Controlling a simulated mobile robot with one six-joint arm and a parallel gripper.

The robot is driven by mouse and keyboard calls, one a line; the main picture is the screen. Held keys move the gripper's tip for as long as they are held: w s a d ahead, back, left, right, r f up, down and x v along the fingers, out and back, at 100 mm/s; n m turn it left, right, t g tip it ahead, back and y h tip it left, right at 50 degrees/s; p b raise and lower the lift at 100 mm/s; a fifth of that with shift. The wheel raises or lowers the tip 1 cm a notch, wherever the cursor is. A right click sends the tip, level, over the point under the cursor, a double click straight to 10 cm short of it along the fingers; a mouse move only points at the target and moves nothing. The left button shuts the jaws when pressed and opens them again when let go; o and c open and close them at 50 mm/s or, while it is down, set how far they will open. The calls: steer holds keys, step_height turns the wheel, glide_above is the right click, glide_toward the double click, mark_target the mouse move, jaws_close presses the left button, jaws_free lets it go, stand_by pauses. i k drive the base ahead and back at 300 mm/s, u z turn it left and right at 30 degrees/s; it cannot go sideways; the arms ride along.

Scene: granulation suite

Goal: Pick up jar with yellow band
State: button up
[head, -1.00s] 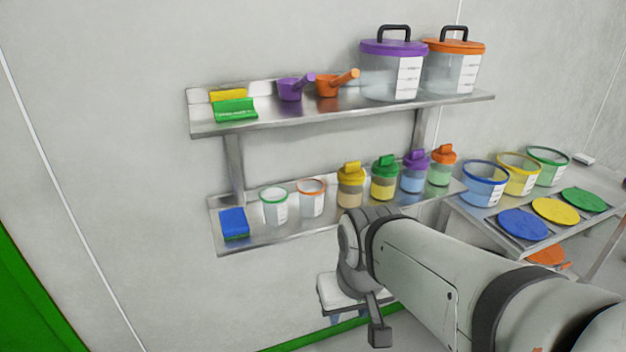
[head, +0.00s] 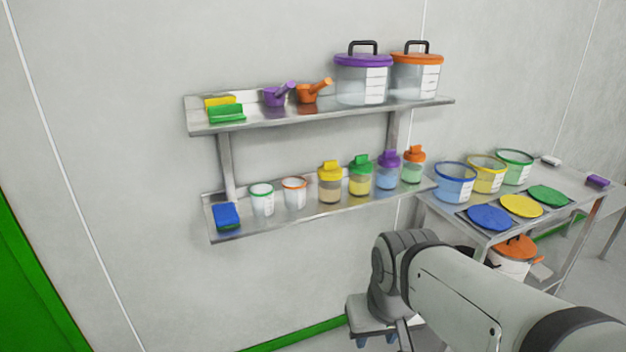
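A small clear jar with a yellow lid and band (head: 330,182) stands upright on the lower wall shelf (head: 300,222), holding tan contents. It is the leftmost of the lidded jars there and is unobstructed. Beside it on its right are a green-lidded jar (head: 360,176), a purple-lidded jar (head: 387,172) and an orange-lidded jar (head: 413,167). My gripper (head: 378,340) is low in the picture, below the shelf and to the right of the yellow jar, apart from it. Its fingers are small and partly hidden, so I cannot tell whether they are open.
Two small cups (head: 262,200) and a blue block (head: 227,216) stand left of the jars. The upper shelf (head: 300,114) overhangs them with scoops and large lidded containers. A table (head: 425,202) with tubs and coloured discs is at right. Wall space below the shelf is clear.

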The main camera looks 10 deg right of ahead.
mark_target(330, 189)
steer(key=i, duration=1)
steer(key=z, duration=0.05)
